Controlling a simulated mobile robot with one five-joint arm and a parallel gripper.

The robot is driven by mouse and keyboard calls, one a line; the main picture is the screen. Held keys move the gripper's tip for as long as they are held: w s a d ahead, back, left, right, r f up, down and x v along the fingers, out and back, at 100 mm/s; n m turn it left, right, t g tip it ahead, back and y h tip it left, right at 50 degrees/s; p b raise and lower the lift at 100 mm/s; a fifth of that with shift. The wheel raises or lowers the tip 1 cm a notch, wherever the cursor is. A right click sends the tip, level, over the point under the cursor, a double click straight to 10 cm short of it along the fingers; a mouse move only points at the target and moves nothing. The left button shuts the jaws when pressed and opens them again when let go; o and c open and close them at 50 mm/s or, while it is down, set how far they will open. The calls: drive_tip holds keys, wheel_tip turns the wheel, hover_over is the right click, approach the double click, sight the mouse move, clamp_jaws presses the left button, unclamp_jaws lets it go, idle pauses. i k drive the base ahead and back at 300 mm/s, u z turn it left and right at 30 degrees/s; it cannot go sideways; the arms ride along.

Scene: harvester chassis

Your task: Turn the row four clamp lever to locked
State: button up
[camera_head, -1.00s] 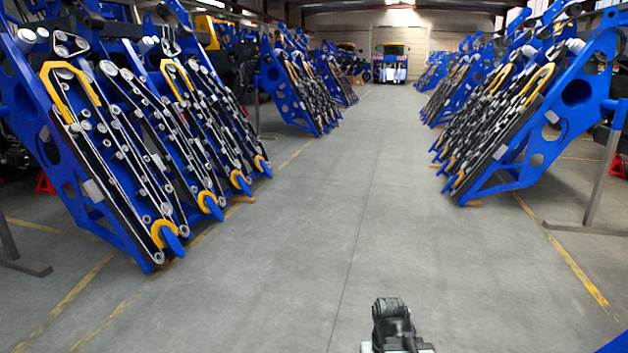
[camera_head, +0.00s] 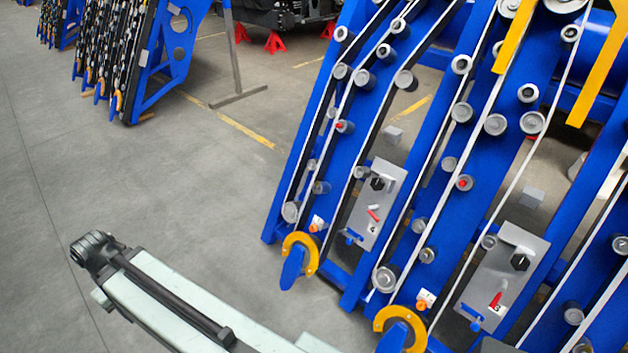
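A grey plate (camera_head: 391,178) marked with what looks like a 4 is mounted low on the blue frame, right of the picture's middle. It carries a black knob (camera_head: 377,183), a small red lever (camera_head: 373,213) slanting down to the right, and a blue piece (camera_head: 353,237) at its lower left edge. I cannot tell which of these is the clamp lever, nor read any locked mark. My arm (camera_head: 185,305) reaches from the bottom edge to the lower left, ending in a dark joint well left of the plate. No gripper fingers show.
A second grey plate (camera_head: 525,240) with a black knob and red lever sits nearer, at the right. Yellow hooks on blue tips (camera_head: 300,258) jut from the frame's lower edge. Another blue rack (camera_head: 165,60) stands far left. Open floor (camera_head: 180,180) lies between.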

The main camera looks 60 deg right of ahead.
sight(373, 215)
drive_tip(key=z, duration=2.45)
